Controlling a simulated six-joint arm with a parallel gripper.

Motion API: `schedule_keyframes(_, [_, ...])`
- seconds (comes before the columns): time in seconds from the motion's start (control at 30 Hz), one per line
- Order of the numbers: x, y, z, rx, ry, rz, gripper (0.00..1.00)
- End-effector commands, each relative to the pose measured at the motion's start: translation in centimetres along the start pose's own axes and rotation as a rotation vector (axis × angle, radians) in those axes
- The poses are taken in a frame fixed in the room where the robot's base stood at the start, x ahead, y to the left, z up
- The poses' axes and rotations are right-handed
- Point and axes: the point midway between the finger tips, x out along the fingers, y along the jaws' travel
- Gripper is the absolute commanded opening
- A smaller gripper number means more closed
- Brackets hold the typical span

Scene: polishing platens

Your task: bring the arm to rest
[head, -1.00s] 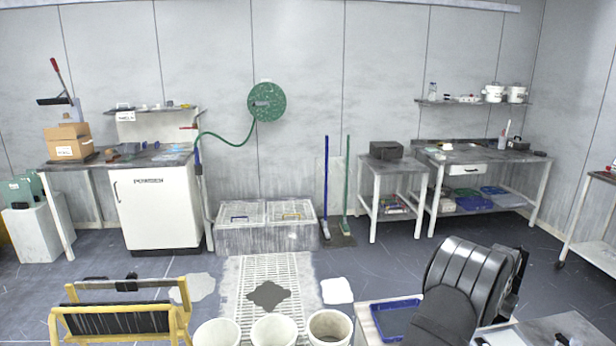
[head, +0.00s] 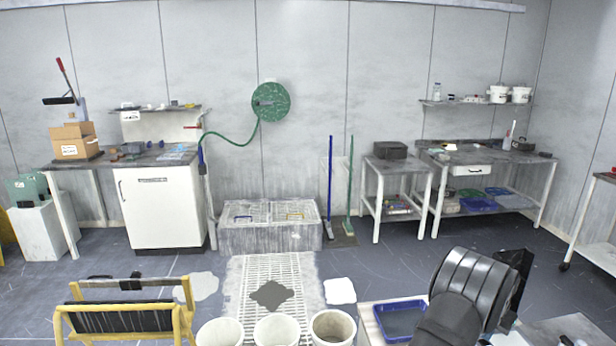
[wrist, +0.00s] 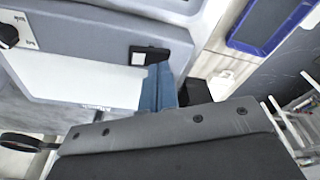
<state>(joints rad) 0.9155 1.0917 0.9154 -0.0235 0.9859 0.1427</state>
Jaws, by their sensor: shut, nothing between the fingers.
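My gripper (wrist: 158,88) shows in the wrist view as two blue fingers, side by side and closed with nothing between them. The fingers stick out past the dark grey wrist housing, over a white and grey surface with a small black block beside them. In the head view my dark ribbed arm is folded at the lower right, near a blue tray. The gripper itself cannot be made out there.
The blue tray (head: 400,322) lies on a bench at the lower right; its edge also shows in the wrist view (wrist: 232,42). White buckets (head: 275,332) and a yellow frame (head: 128,318) stand in front. The floor behind is largely clear.

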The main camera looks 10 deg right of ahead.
Motion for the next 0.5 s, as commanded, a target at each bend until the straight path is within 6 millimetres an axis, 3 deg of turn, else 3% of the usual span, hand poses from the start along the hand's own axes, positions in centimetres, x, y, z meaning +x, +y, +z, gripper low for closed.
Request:
schedule_keyframes(0.13, [0.91, 0.01, 0.15, 0.000, 0.000, 0.000, 0.00])
schedule_keyframes(0.5, [0.65, 0.00, 0.11, 0.000, 0.000, 0.000, 0.00])
